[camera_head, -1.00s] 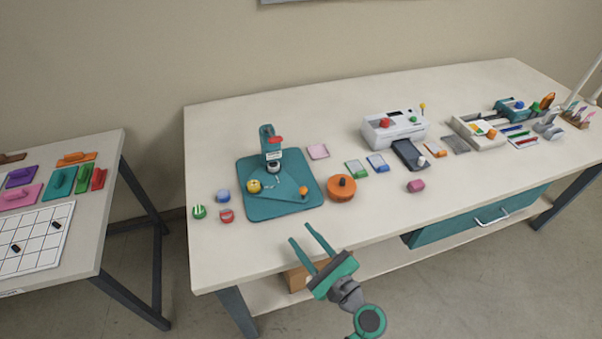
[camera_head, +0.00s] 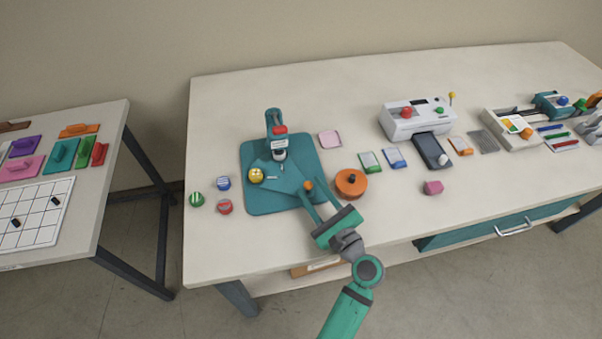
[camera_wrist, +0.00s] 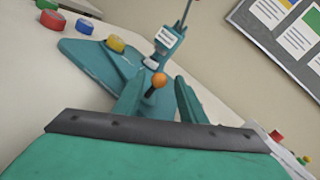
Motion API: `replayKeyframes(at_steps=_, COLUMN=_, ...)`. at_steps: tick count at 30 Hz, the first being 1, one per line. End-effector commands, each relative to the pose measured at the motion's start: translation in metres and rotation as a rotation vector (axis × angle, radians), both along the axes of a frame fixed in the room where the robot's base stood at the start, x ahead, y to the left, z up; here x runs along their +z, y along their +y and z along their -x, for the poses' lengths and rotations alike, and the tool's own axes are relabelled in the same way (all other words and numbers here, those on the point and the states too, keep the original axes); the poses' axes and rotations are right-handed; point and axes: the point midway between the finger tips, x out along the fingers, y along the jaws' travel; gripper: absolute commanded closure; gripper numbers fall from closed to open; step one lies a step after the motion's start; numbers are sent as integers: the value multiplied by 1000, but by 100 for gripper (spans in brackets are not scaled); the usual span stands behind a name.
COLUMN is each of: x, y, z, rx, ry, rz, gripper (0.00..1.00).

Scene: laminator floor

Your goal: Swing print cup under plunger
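The teal print press stands on its teal base (camera_head: 262,199) at the left of the bench, with a red-topped plunger head (camera_head: 279,142) at its back. A yellow round piece (camera_head: 256,175), apparently the print cup, sits left of the plunger on the teal swing plate; it also shows in the wrist view (camera_wrist: 115,43). An orange knob (camera_head: 308,186) stands at the plate's right front corner. My gripper (camera_head: 313,187) is open at this knob. In the wrist view, the knob (camera_wrist: 159,80) on its dark stem appears between the two teal fingers; contact cannot be told.
An orange round container (camera_head: 351,183) stands close to the right of my gripper. Green (camera_head: 196,199), blue (camera_head: 223,183) and red (camera_head: 224,207) caps lie left of the press. A white laminator (camera_head: 416,119) and small cards are farther right.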

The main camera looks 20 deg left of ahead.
Motion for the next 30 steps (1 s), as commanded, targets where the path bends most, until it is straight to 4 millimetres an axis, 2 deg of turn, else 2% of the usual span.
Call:
replayKeyframes(at_steps=3, x=1, y=19, z=-14, rx=5, ry=-1, rz=0, gripper=63)
replayKeyframes(at_steps=10, x=0, y=46, z=-33, rx=7, ry=-1, rz=1, gripper=63)
replayKeyframes(at_steps=15, x=0, y=54, z=-40, rx=5, ry=0, rz=1, gripper=63)
replayKeyframes(at_steps=24, x=0, y=56, z=-41, rx=5, ry=0, rz=0, gripper=63)
replayKeyframes(at_steps=26, x=0, y=56, z=-41, rx=5, ry=0, rz=0, gripper=75)
replayKeyframes(at_steps=29, x=0, y=56, z=-41, rx=5, ry=0, rz=0, gripper=98)
replayKeyframes(at_steps=30, x=0, y=55, z=-41, rx=5, ry=0, rz=0, gripper=100)
